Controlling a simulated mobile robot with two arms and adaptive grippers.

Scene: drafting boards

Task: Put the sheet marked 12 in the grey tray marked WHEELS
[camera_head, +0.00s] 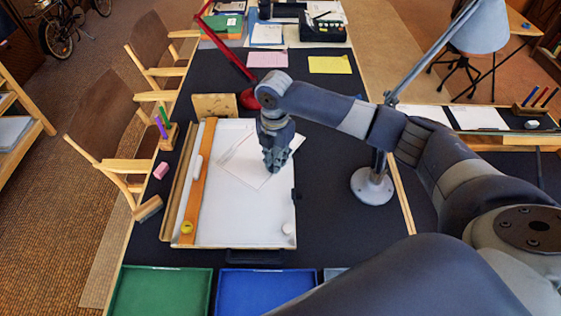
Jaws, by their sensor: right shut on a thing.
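A white sheet (243,167) lies at an angle over the white drafting board (225,220), with faint lines near its upper left edge. I cannot read a number on it. My right gripper (274,167) points down at the sheet's right part and is shut on the sheet; the fingers hide the gripped spot. A sliver of a grey tray (334,273) shows at the table's front edge, right of the blue tray (224,295). My own arm hides the rest of it, and no marking is readable. My left gripper is not in view.
A green tray (122,296) stands left of the blue one. A wooden straightedge (200,180) lies along the board's left side. A grey lamp base (372,187) stands right of the board, a red lamp (250,99) behind it. Dark table between board and lamp is clear.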

